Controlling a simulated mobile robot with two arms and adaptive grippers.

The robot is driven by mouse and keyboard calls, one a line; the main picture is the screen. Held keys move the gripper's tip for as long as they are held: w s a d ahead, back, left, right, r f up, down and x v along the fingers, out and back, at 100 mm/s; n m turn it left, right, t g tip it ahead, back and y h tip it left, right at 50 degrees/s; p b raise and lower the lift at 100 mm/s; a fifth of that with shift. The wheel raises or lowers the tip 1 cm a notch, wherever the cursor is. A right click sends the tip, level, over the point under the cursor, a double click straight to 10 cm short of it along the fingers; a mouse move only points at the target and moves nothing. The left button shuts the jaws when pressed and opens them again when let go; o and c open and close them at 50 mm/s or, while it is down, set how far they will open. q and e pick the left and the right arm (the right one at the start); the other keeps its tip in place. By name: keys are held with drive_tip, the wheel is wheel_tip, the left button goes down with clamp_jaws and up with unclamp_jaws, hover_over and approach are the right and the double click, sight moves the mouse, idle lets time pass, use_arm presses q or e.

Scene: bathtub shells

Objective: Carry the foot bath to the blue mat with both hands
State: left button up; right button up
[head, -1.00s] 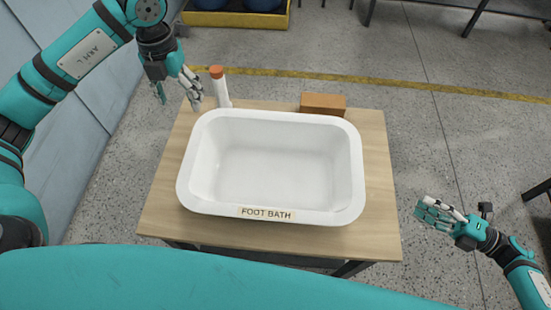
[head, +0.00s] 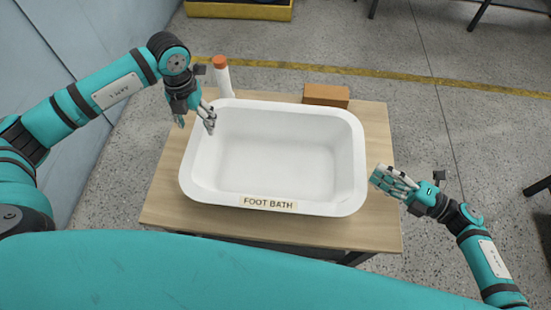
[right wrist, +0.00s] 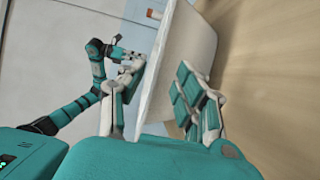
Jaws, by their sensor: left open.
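The foot bath (head: 275,203) is a white rectangular tub with a "FOOT BATH" label on its near side. It stands empty on a wooden table (head: 165,210). My left gripper (head: 196,124) is open at the tub's left rim, near its far left corner. My right gripper (head: 380,176) is close beside the right rim. In the right wrist view its fingers are spread, with the tub's rim (right wrist: 155,85) showing between them and gaps on either side. I do not see the blue mat in any view.
A white bottle with an orange cap (head: 222,78) stands behind the tub's far left corner. A brown block (head: 326,95) lies behind the tub at the right. A yellow-edged crate (head: 235,10) is on the floor at the back. Open grey floor lies right of the table.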

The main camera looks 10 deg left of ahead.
sight(199, 131)
use_arm(q)
wheel_tip(199, 131, down, 5)
drive_tip(key=shift+r, duration=0.1)
use_arm(e)
drive_tip(key=x, duration=0.4)
drive_tip(key=shift+w+a, duration=0.2)
drive_tip(key=shift+a, duration=0.2)
use_arm(q)
drive_tip(key=c, duration=0.8)
use_arm(e)
clamp_jaws()
use_arm(q)
clamp_jaws()
drive_tip(key=shift+a, duration=0.1)
use_arm(e)
drive_tip(key=shift+f, duration=0.1)
use_arm(q)
drive_tip(key=shift+r, duration=0.1)
